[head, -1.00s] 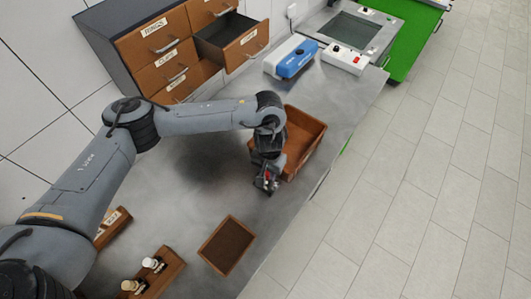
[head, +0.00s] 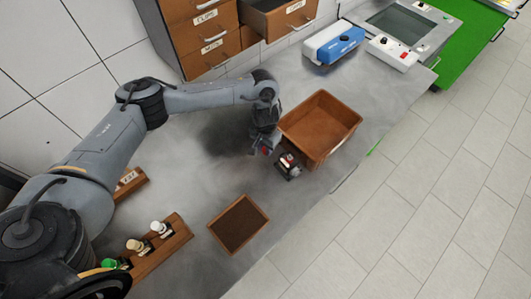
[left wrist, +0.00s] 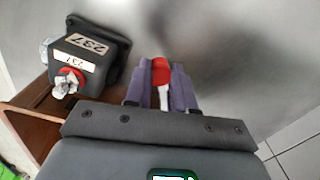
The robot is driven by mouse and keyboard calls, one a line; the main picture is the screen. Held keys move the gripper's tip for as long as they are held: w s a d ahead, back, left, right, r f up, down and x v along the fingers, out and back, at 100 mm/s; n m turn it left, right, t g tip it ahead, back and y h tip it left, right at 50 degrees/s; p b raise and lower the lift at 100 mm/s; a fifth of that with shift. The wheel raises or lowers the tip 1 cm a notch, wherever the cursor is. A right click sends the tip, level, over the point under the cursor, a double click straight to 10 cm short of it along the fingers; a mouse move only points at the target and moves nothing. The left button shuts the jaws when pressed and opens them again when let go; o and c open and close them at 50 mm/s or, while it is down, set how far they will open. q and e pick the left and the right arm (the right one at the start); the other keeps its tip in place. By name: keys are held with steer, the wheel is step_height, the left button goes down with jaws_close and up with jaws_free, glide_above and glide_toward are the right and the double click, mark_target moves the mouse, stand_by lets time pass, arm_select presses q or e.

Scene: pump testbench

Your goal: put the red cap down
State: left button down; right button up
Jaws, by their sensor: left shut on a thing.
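The red cap (left wrist: 161,72) is between the two purple-grey fingers of my left gripper (left wrist: 161,88) in the left wrist view, with a white part below it. In the head view my left gripper (head: 263,150) is shut on the red cap (head: 266,152), above or close to the grey bench; the exact gap cannot be told. A black pump unit (head: 288,166) stands just right of it. In the left wrist view this unit (left wrist: 92,52) has labels reading 237, a red ring and a pale metal fitting. My right gripper is not in view.
A brown bin (head: 325,118) stands right behind the pump unit. A shallow dark tray (head: 238,224) lies in front, and a wooden rack (head: 172,240) with several fittings is at front left. A blue and white device (head: 333,42) and drawers stand behind. Bare bench (head: 205,165) lies left of the gripper.

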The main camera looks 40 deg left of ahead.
mark_target(265, 158)
arm_select(q)
steer(key=shift+f, duration=1.95)
steer(key=shift+f, duration=0.2)
steer(key=c, duration=0.9)
jaws_free()
steer(key=shift+c, duration=0.2)
steer(key=shift+r, duration=0.25)
step_height(265, 158, up, 11)
steer(key=p, duration=0.2)
steer(key=shift+w+f+p, duration=0.1)
steer(key=shift+f+p, duration=0.05)
steer(key=shift+p, duration=0.2)
steer(key=shift+o, duration=0.6)
steer(key=shift+r, duration=0.6)
